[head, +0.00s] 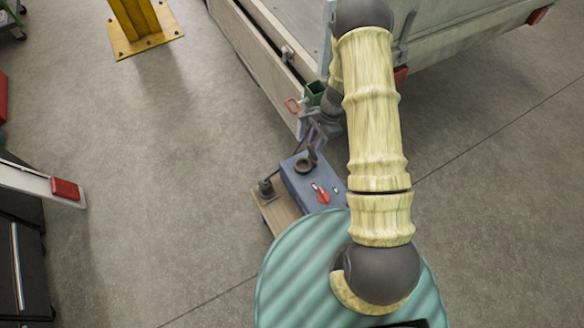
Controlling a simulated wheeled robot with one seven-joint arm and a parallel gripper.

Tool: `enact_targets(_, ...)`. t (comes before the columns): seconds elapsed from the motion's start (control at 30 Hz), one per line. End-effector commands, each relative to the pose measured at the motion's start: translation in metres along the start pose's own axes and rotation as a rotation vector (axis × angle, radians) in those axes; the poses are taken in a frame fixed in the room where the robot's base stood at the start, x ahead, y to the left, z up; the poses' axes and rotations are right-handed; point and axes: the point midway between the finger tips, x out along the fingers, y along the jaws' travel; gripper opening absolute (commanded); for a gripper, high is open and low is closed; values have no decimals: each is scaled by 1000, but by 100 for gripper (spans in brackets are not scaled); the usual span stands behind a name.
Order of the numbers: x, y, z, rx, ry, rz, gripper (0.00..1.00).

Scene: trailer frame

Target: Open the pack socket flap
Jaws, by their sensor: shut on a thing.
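My gripper (314,147) reaches down to this socket from above and is shut on a small dark part there, which looks like the socket flap. The flap is small and partly covered by the fingers, so its exact angle cannot be told.
A wooden board (276,213) with a dark post lies left of the pack. The trailer frame (262,52) with a red hook and green part is just beyond. A yellow post (135,22) stands far left. Open floor (170,160) lies left.

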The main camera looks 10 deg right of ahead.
Motion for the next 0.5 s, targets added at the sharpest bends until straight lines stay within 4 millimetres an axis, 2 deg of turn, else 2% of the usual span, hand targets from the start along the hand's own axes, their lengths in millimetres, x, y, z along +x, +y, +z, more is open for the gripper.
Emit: enact_targets(0.5,-5,1,-24,2,1,1,17)
